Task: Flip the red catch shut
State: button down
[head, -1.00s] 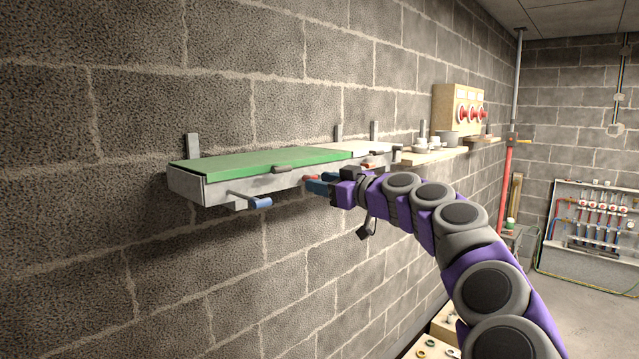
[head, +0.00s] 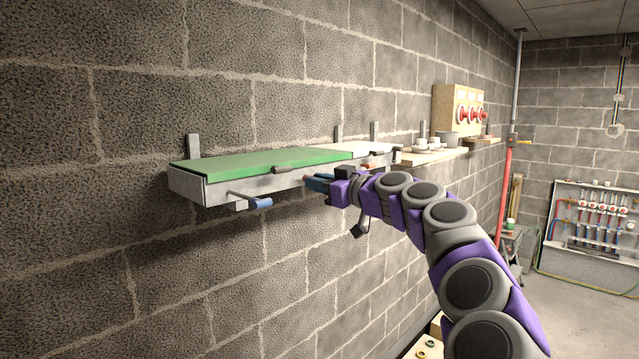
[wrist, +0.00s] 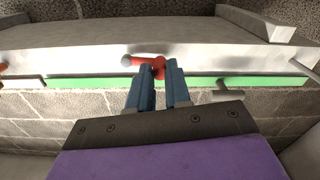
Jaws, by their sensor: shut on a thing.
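The red catch (head: 308,177) is on the front face of the grey wall-mounted tray (head: 228,192) with the green top. In the wrist view the red catch (wrist: 146,61) has a grey tip pointing left, and its red end lies between my blue fingertips. My gripper (head: 316,182) is at the tray's front, shut on the catch; it also shows in the wrist view (wrist: 158,82). The fingers partly hide the catch in the head view.
A blue-gripped handle (head: 260,203) sticks out below the tray's left part. A dark handle (head: 288,169) and another dark handle (head: 385,152) sit along the front edge. A shelf with cups (head: 432,156) is to the right. Open air lies before the wall.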

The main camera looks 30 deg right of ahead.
jog(key=shift+r, duration=0.15)
jog(key=m+p, duration=0.1)
jog(key=r+m+p, duration=0.1)
jog(key=m, duration=0.1)
jog(key=m+p, duration=0.1)
jog(key=shift+w+d+r+m, duration=0.1)
jog(key=shift+d+r+m, duration=0.2)
jog(key=shift+r, duration=0.1)
jog(key=m+p, duration=0.1)
jog(key=m, duration=0.1)
jog(key=r+m+p, duration=0.1)
jog(key=p, duration=0.1)
jog(key=d+m+p, duration=0.1)
jog(key=m+p, duration=0.1)
jog(key=shift+w+d+r+m, duration=0.1)
jog(key=shift+w+r+m, duration=0.1)
jog(key=shift+r+m, duration=0.1)
jog(key=m+p, duration=0.2)
jog(key=d+m+p, duration=0.1)
jog(key=shift+w+r+p, duration=0.15)
jog(key=shift+w+p, duration=0.1)
jog(key=shift+p, duration=0.05)
jog(key=shift+w+d+m+p, duration=0.1)
jog(key=shift+d+m+p, duration=0.2)
jog(key=shift+m+p, duration=0.6)
jog(key=shift+w+d+m+p, duration=0.1)
jog(key=shift+d+m+p, duration=0.2)
jog(key=shift+m+p, duration=0.55)
jog(key=shift+m, duration=0.25)
